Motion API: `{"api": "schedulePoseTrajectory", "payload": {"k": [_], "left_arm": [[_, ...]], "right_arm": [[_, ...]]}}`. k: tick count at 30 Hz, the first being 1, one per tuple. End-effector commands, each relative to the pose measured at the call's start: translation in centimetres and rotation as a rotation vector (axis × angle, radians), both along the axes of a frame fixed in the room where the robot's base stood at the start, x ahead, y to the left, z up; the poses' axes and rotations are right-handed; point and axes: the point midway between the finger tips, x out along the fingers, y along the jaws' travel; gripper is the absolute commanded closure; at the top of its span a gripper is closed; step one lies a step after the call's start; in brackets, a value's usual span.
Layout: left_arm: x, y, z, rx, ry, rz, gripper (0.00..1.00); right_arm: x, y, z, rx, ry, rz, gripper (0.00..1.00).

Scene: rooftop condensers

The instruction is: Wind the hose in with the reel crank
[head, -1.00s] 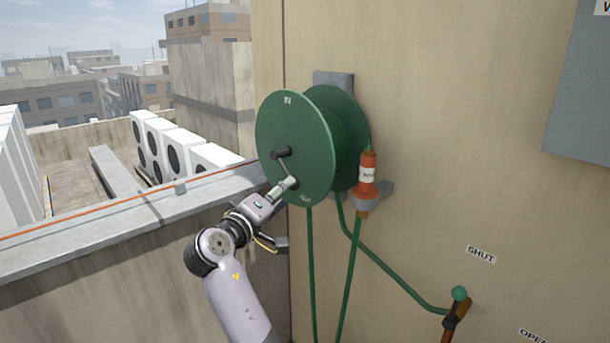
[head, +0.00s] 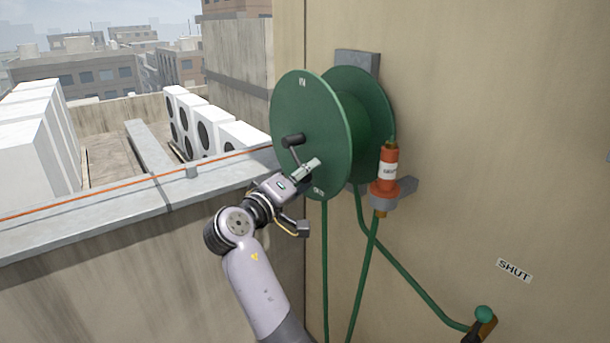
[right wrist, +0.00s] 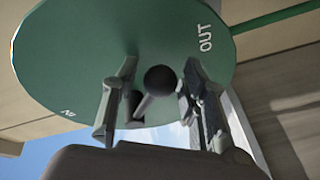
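The green hose reel (head: 297,105) is mounted on the beige wall, with "IN" near its rim at the top and "OUT" at the bottom. Its crank (head: 293,140) has black parts and a thin grey arm on the near disc. My right gripper (head: 312,168) is at the lower part of the crank, before the disc. In the right wrist view its fingers stand apart, with a round black crank knob (right wrist: 160,80) between them and gaps showing on both sides. Green hose (head: 325,260) hangs below the reel. My left gripper is out of view.
An orange nozzle (head: 386,165) sits in a grey wall holder right of the reel. A green-knobbed valve handle (head: 484,314) is at lower right, near a "SHUT" label (head: 514,270). A parapet (head: 100,227) with an orange line runs along the left.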

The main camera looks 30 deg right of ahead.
Motion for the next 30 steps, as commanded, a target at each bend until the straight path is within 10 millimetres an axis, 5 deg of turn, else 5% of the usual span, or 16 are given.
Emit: {"api": "schedulePoseTrajectory", "payload": {"k": [16,30], "left_arm": [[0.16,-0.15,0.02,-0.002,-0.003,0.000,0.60],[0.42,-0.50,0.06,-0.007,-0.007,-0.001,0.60]], "right_arm": [[0.01,-0.02,0.00,0.000,0.000,0.000,0.99],[0.04,0.00,0.03,-0.001,0.001,0.001,1.00]]}}
